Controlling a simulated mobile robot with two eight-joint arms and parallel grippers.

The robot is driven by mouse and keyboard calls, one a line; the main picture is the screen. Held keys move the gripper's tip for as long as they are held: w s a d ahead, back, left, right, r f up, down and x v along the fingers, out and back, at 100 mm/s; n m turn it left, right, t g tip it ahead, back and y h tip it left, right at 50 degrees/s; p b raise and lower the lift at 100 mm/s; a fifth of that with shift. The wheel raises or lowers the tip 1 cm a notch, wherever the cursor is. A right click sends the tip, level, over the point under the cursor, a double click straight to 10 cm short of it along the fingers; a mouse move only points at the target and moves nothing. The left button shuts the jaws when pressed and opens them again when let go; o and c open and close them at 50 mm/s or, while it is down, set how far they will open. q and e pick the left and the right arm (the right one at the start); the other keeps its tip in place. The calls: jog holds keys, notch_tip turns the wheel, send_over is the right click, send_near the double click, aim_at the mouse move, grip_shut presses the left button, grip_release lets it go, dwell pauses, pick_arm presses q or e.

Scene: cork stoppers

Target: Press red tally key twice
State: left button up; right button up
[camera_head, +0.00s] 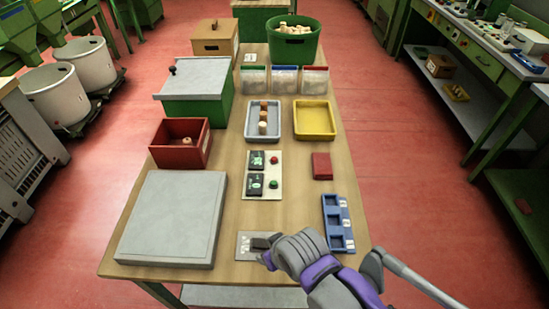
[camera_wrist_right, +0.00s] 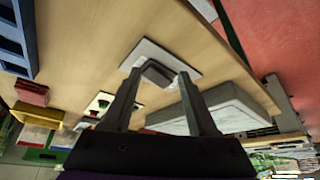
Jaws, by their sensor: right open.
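The tally panel (camera_head: 277,193) lies mid-table, a pale plate with two dark counters. Its red key (camera_head: 274,160) is the farther button and its green key (camera_head: 273,184) the nearer one. Nothing touches either key. The panel shows small in the right wrist view, with the green key (camera_wrist_right: 103,104). My right gripper (camera_head: 264,246) is low over a pale plate (camera_head: 243,250) at the table's near edge, well short of the panel. In the wrist view the right gripper (camera_wrist_right: 158,76) is open, its fingertips either side of a grey block (camera_wrist_right: 157,73); contact is unclear. My left gripper is out of view.
A grey slab (camera_head: 172,218) lies left and a blue compartment tray (camera_head: 333,202) right of the panel. A red block (camera_head: 322,166) lies right of the keys. A grey tray (camera_head: 249,133) with corks, a yellow tray (camera_head: 315,135) and a red bin (camera_head: 164,157) stand beyond.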

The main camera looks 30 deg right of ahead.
grip_shut()
dwell(1.4)
